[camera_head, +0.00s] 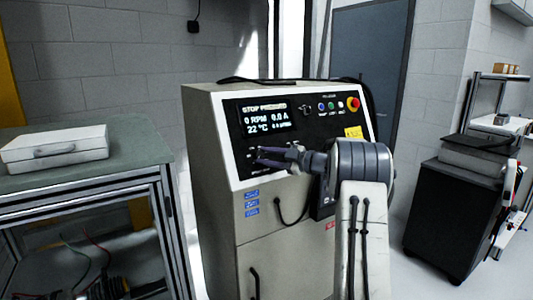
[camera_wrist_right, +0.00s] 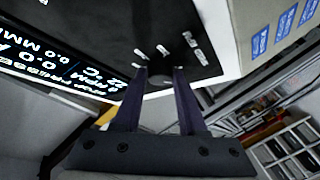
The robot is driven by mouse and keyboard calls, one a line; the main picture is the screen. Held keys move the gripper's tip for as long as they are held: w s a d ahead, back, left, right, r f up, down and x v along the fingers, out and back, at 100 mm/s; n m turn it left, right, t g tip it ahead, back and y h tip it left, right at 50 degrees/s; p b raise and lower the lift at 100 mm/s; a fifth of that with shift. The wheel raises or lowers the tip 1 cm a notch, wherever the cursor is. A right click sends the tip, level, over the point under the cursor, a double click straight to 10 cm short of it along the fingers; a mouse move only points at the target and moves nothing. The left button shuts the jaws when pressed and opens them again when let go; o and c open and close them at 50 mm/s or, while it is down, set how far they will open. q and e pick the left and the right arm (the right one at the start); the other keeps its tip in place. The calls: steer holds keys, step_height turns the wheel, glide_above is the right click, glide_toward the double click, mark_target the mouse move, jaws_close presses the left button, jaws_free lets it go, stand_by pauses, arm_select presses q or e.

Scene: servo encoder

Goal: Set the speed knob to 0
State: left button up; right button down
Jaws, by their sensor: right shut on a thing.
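The control panel (camera_head: 277,135) is the sloped black face of a beige cabinet. Its display (camera_head: 267,118) reads "STOP PRESSED", 0 RPM, 0.0 A and 22 °C. My right gripper (camera_head: 259,156) reaches in from the right to the panel's lower left, below the display. In the right wrist view my right gripper (camera_wrist_right: 164,78) has its two dark fingers shut on the small black speed knob (camera_wrist_right: 161,68). White labels surround the knob, but they are too blurred to read, and the knob's pointer is hidden. My left gripper is out of view.
A red stop button (camera_head: 353,104) and small coloured buttons (camera_head: 331,106) sit at the panel's upper right, above a yellow label (camera_head: 353,132). A bench with a white case (camera_head: 56,147) stands at left. A dark cart (camera_head: 455,215) stands at right.

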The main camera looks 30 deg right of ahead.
steer(key=shift+n+g+p, duration=0.35)
steer(key=shift+n+g, duration=0.05)
steer(key=shift+n, duration=0.3)
steer(key=shift+c, duration=2.4)
jaws_free()
steer(key=b+v, duration=0.2)
steer(key=v, duration=0.8)
steer(key=shift+d, duration=0.15)
steer(key=shift+s, duration=0.1)
